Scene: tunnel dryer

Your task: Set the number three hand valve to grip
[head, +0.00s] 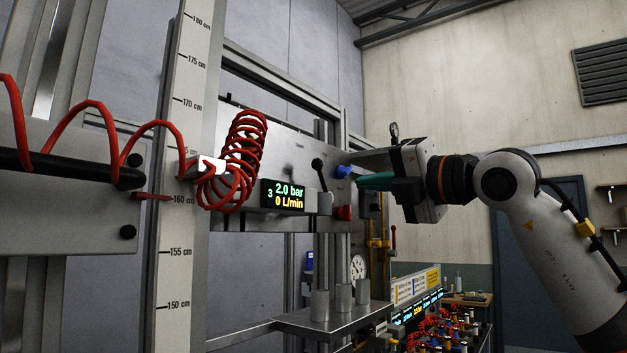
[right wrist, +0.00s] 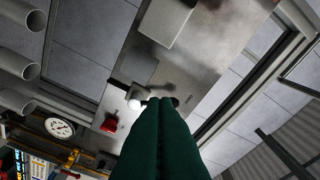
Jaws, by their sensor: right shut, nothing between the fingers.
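The number three display (head: 284,196) on the grey panel reads "3", 2.0 bar and 0 L/min. Just right of it, a hand lever with a dark ball (head: 317,163) rises from a grey block (head: 324,203), leaning slightly left. My right gripper (head: 360,182) comes in from the right with its green fingers shut and empty. Its tips are near the blue knob (head: 343,171), right of the lever; contact cannot be told. In the right wrist view the shut fingers (right wrist: 160,100) point at the panel, beside a pale ball (right wrist: 135,104). My left gripper is not in view.
A red knob (head: 344,212) sits below the blue one and also shows in the right wrist view (right wrist: 110,123). A red coiled hose (head: 238,160) hangs left of the display. A metal shelf with upright tubes (head: 342,297) lies below. A height scale (head: 180,230) stands left.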

